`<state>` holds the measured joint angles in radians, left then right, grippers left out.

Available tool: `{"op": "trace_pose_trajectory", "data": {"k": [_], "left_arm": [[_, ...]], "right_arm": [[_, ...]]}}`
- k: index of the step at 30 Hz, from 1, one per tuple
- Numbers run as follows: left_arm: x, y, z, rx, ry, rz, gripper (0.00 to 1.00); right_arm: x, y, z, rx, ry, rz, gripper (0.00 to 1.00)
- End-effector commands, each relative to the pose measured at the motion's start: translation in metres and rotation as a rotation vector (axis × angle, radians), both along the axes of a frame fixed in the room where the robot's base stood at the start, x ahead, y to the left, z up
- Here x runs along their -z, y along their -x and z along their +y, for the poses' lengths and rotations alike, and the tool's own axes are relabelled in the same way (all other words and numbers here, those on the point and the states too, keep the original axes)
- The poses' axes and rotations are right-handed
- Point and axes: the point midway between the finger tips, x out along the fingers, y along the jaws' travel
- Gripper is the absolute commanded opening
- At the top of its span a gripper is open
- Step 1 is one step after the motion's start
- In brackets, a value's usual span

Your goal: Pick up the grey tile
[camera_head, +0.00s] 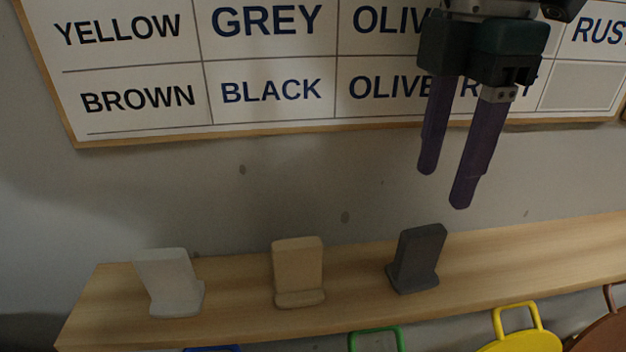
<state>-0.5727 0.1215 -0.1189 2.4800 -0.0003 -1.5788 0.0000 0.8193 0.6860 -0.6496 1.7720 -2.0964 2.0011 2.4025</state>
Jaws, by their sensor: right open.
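Three upright tiles with thick feet stand spaced apart on a wooden shelf (225,285). The right one is a dark grey tile (417,258). The middle one is a beige tile (298,268), and the left one is a pale, whitish-grey tile (168,280). My right gripper (444,189) hangs from the upper right with its two purple fingers pointing down. It is open and empty, and in the picture its fingertips are just above the dark grey tile, apart from it. My left gripper is not in view.
A framed board (165,123) with colour words hangs on the wall behind, partly covered by my right gripper. The shelf is bare to the right of the dark tile. Below its front edge are green (376,331), yellow (518,341) and brown (602,336) objects, partly cut off.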

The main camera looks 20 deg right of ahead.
Motion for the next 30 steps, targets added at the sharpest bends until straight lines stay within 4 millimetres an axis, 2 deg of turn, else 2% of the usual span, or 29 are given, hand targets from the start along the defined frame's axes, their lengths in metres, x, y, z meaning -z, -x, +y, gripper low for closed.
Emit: {"op": "trace_pose_trajectory", "data": {"k": [3,13,19,23,29,30], "left_arm": [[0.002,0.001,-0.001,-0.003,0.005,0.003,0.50],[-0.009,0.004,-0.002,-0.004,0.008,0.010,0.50],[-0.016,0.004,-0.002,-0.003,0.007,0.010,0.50],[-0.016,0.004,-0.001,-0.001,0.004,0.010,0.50],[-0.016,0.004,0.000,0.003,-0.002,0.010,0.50],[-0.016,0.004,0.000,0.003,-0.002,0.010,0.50]], "right_arm": [[0.019,0.002,0.000,0.005,0.004,0.010,0.55],[0.053,0.001,0.005,0.001,0.001,0.009,0.55],[0.085,0.000,0.009,0.001,0.001,0.008,0.55],[0.094,0.000,0.009,-0.001,0.001,0.005,0.55],[0.095,-0.001,0.009,-0.002,0.002,0.003,0.55],[0.095,-0.001,0.009,-0.002,0.002,0.003,0.51]]}}
